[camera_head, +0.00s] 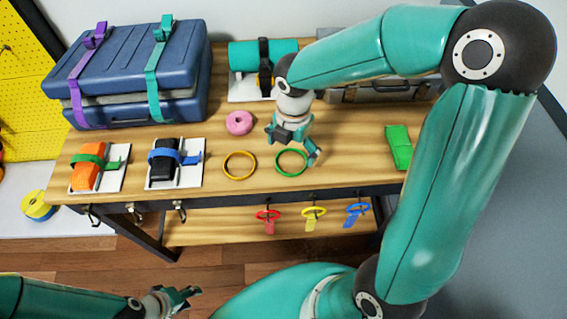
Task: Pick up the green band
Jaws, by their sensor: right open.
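The green band (291,174) is a thin ring lying flat on the wooden workbench (225,195), near its front edge. My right gripper (292,147) points down over the far side of the band, with its fingers spread and nothing between them. One fingertip shows close to the band's right rim; I cannot tell whether it touches. My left gripper (178,297) is low at the bottom left, in front of the bench and away from the band. Its fingers are too small to read.
A yellow ring (239,178) lies left of the band, and a pink roll (239,122) lies behind. A green folded piece (398,147) is at the right. Red, yellow and blue tags hang below the front edge.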

